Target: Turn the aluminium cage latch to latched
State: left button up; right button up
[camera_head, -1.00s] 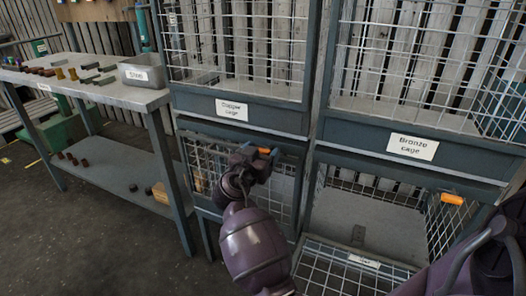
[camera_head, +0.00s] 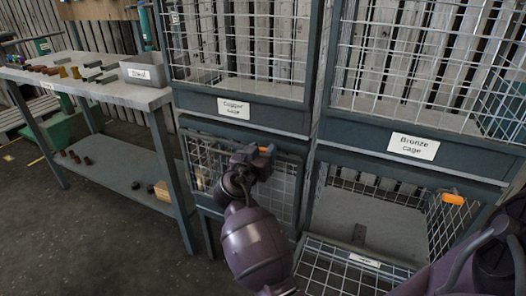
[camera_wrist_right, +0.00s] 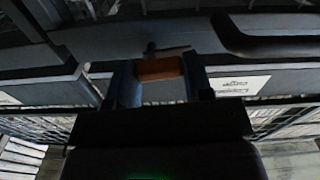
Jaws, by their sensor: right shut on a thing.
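The lower left mesh cage door (camera_head: 199,160) stands under the cage labelled "Copper cage". It looks closed or nearly so; my arm hides part of it, and I can read no aluminium label. An orange latch handle (camera_head: 264,149) sits at its top edge, right of the middle. My right gripper (camera_head: 261,153) is at this handle. In the right wrist view the orange handle (camera_wrist_right: 160,69) lies between the two fingers (camera_wrist_right: 160,84), which are shut on it. A dark latch piece shows just beyond it. The latch's exact angle is hard to tell. My left gripper is not in view.
The lower right cage (camera_head: 375,222) is open, its mesh door folded down in front. Another orange handle (camera_head: 452,199) is at its right side. The "Bronze cage" label (camera_head: 413,147) is above. A workbench (camera_head: 130,95) with metal pieces and a grey bin (camera_head: 143,72) stands left.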

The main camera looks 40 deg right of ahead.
jog(key=n, duration=0.3)
jog(key=shift+r+p, duration=0.1)
jog(key=shift+p, duration=0.3)
jog(key=shift+n+p, duration=0.3)
jog(key=shift+n, duration=0.8)
pick_arm(q)
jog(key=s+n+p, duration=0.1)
jog(key=p, duration=0.1)
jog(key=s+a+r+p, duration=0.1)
jog(key=p, duration=0.1)
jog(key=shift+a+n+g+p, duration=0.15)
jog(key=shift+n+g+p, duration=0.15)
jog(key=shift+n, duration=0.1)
pick_arm(e)
jog(key=n, duration=0.7)
jog(key=f+n, duration=0.1)
jog(key=n, duration=0.3)
jog(key=shift+s+d+n, duration=0.15)
jog(key=shift+s+n, duration=0.05)
jog(key=shift+n, duration=0.1)
jog(key=shift+f, duration=0.1)
jog(key=o, duration=0.9)
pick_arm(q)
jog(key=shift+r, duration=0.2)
